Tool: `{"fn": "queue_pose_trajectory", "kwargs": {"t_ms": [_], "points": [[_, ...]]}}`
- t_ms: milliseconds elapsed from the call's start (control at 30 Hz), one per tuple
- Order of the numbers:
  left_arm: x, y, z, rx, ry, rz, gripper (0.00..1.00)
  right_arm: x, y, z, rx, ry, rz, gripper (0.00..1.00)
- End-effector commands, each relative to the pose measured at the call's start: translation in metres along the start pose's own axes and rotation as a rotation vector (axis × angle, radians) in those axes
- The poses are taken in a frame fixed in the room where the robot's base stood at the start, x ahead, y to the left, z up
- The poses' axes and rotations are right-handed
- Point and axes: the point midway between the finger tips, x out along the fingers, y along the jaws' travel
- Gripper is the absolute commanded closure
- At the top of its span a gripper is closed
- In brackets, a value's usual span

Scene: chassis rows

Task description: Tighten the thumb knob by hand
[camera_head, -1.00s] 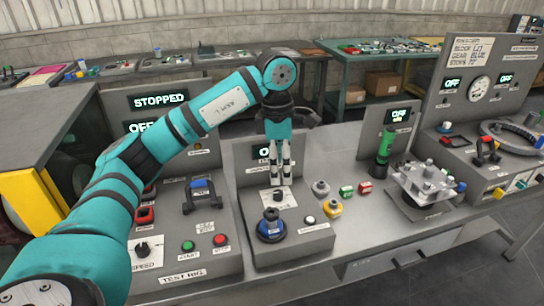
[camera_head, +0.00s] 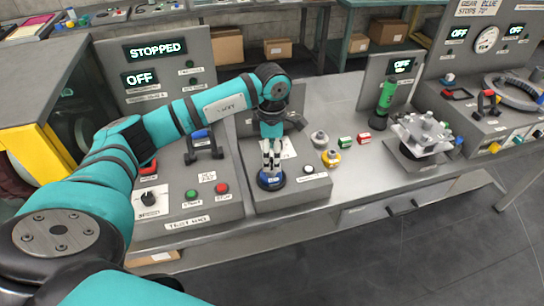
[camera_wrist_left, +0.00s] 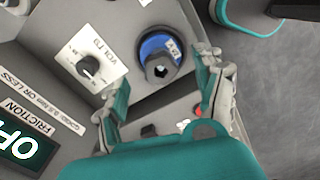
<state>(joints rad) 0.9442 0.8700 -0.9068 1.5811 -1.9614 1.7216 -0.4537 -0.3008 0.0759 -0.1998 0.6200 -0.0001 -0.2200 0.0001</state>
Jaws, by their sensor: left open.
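A knob with a black top on a round blue base (camera_head: 270,182) sits on the front of the middle grey panel. It also shows in the left wrist view (camera_wrist_left: 158,55), near the fingertips. I cannot tell from the labels whether this is the thumb knob. My left gripper (camera_head: 271,166) points down over it, with its fingers partly hiding it in the head view. In the left wrist view the gripper (camera_wrist_left: 160,88) is open, its fingers apart and nothing between them. The knob lies just beyond the gap. A small black dial on a white plate (camera_wrist_left: 90,66) is beside it. My right gripper is not seen.
A white button (camera_head: 309,169), a yellow-based knob (camera_head: 331,158) and a grey knob (camera_head: 320,139) stand right of the blue one. A blue-handled lever (camera_head: 202,142) stands to the left. A clear-topped fixture (camera_head: 422,135) and green cylinder (camera_head: 387,97) stand further right.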

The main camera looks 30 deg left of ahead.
Motion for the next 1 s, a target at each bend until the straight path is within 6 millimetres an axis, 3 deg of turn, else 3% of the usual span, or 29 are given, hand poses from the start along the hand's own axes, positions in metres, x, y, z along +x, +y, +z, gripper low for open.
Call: {"fn": "queue_pose_trajectory", "kwargs": {"t_ms": [200, 567, 1000], "points": [[0.024, 0.000, 0.000, -0.001, 0.000, -0.002, 0.30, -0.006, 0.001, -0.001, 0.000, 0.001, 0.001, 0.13], [0.029, 0.000, 0.000, 0.000, 0.000, 0.001, 0.30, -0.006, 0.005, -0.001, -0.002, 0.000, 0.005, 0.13], [0.029, 0.000, 0.000, 0.000, 0.000, 0.001, 0.85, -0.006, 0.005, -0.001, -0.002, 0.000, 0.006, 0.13]]}}
